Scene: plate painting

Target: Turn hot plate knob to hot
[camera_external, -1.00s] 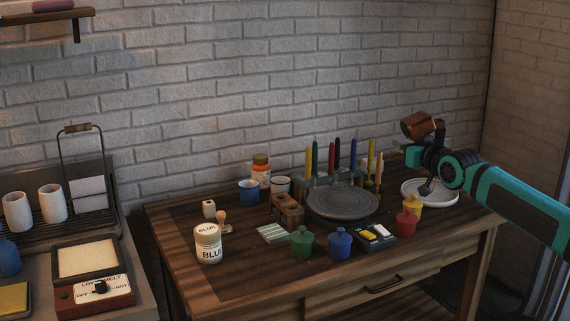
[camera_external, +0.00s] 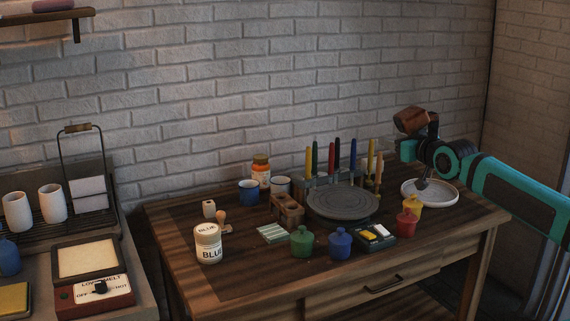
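The hot plate (camera_external: 118,271) stands at the lower left on the side counter, with a pale square top and a red front panel. Its black knob (camera_external: 100,287) sits on a white label that reads "OFF", "LOW", "MELT" and "HOT". The knob's exact pointing is too small to tell. My gripper (camera_external: 424,184) is at the far right, pointing down over the white plate on the wooden table, far from the knob. Its fingers are small and dark, and I cannot tell if they are open or hold anything.
The wooden table (camera_external: 240,283) holds a grey turntable (camera_external: 343,201), upright coloured sticks, blue, green, red and yellow pots, and a white jar labelled "BLUE" (camera_external: 208,244). The white plate (camera_external: 447,200) is at right. White cups (camera_external: 17,212) and a wire-handled rack stand behind the hot plate.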

